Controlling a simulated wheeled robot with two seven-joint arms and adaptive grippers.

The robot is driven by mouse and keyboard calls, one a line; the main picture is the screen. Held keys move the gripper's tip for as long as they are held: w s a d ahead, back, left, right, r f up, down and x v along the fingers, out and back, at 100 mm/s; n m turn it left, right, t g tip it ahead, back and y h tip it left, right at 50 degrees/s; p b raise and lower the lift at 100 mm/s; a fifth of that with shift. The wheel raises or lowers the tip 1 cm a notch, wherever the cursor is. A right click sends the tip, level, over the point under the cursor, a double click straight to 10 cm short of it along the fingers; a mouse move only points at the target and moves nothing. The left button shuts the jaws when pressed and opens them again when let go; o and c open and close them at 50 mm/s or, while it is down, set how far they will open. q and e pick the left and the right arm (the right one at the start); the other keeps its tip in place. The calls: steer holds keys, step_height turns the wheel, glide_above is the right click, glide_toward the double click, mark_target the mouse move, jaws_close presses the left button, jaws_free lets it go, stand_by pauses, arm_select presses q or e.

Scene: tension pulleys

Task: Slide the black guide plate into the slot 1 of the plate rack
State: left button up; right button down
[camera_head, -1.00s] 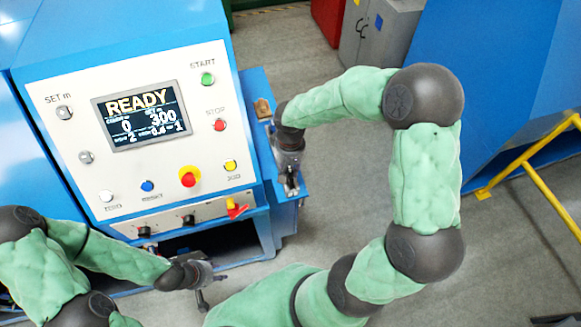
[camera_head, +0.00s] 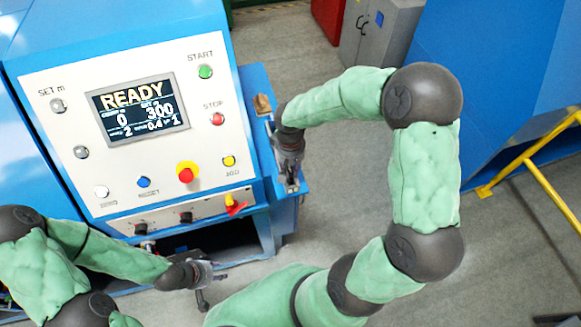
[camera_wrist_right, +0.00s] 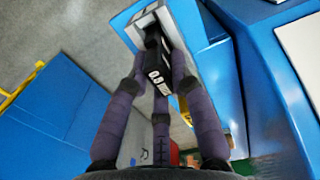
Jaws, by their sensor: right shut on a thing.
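The black guide plate (camera_wrist_right: 156,76), marked "0.5" in white, is between the fingers of my right gripper (camera_wrist_right: 157,68) in the right wrist view. The gripper is shut on it. The plate's far end is at the opening of a pale, box-like metal holder (camera_wrist_right: 150,17), apparently the plate rack. I cannot tell which slot it faces or how deep it is. In the head view my right gripper (camera_head: 290,182) is over the blue side shelf, and the plate cannot be made out. My left gripper (camera_head: 208,286) is empty with fingers spread, below the machine's front.
The blue machine with its white control panel (camera_head: 60,140) and READY screen (camera_head: 137,112) stands left of the shelf (camera_head: 257,82). A small tan piece (camera_head: 262,105) is on the shelf. A yellow rail (camera_head: 530,165) is at the right. Open floor lies between.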

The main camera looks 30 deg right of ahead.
steer(key=shift+f, duration=0.25)
steer(key=shift+f+b, duration=0.1)
steer(key=shift+b, duration=0.25)
steer(key=c, duration=1)
jaws_free()
step_height(320, 180, up, 12)
steer(key=shift+w+r, duration=0.1)
steer(key=shift+w, duration=0.05)
